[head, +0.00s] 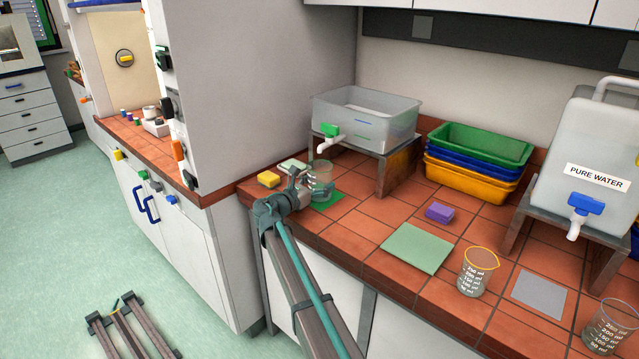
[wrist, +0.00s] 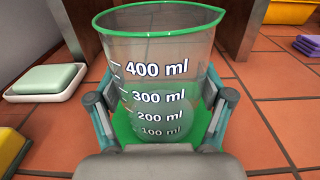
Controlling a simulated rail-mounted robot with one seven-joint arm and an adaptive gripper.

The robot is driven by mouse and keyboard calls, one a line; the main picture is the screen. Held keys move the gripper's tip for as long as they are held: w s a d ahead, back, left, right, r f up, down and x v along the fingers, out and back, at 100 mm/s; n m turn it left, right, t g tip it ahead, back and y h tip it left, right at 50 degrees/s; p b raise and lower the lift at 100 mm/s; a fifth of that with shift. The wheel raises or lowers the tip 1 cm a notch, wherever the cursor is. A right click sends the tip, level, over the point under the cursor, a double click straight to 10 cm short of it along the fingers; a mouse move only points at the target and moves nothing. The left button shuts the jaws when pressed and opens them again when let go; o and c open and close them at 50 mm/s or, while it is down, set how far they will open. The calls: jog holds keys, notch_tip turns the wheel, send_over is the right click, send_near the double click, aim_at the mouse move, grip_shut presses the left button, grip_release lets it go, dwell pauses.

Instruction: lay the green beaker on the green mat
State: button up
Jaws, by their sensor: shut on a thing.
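The green beaker (head: 321,175) is clear with a green rim and white volume marks. In the wrist view the green beaker (wrist: 160,60) stands upright between the two fingers of my gripper (wrist: 158,105), which is shut on its lower part. In the head view my gripper (head: 307,190) reaches it from the front left. The green mat (head: 328,203) lies under the beaker on the tiled bench, partly hidden by the gripper. It also shows below the beaker in the wrist view (wrist: 124,131). I cannot tell whether the beaker's base touches the mat.
A yellow sponge (head: 268,179) and a soap dish (head: 292,165) lie left of the beaker. A tank with a green tap (head: 329,130) stands behind on a stand.

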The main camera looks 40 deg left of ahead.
jog(key=shift+f, duration=0.15)
jog(key=o, duration=1.2)
jog(key=shift+s+r, duration=0.15)
jog(key=shift+r, duration=0.05)
jog(key=s, duration=0.8)
jog(key=s+b, duration=0.1)
jog(key=s, duration=0.2)
jog(key=shift+s+a, duration=0.25)
jog(key=shift+s, duration=0.15)
